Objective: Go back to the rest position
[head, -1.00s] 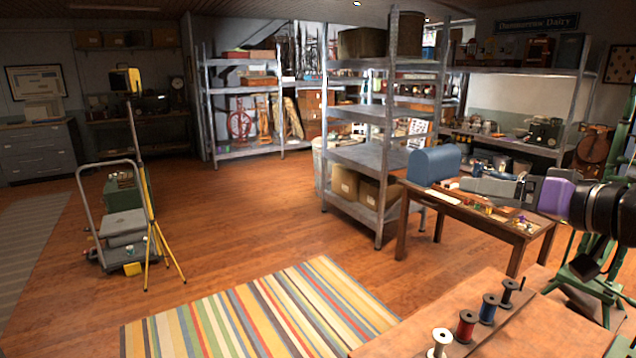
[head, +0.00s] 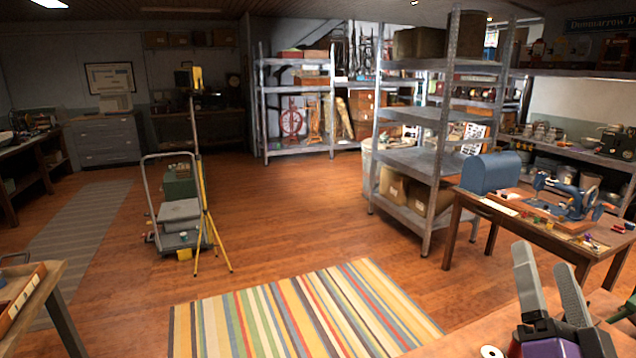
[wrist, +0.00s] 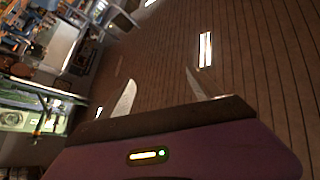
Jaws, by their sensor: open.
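My gripper (head: 548,283) is at the lower right of the head view, above the near wooden bench (head: 497,316). Its two grey fingers point upward and stand apart with nothing between them. In the wrist view the two fingertips (wrist: 160,92) are also apart and empty. That view faces the dark slatted ceiling (wrist: 160,50), with shelving tilted at the left. A white spool top (head: 491,352) shows at the bottom edge of the bench. My gripper hides part of the bench.
Metal shelving (head: 410,160) is beyond. A striped rug (head: 300,312) lies on open floor. A trolley (head: 180,225) and yellow tripod (head: 203,205) stand left.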

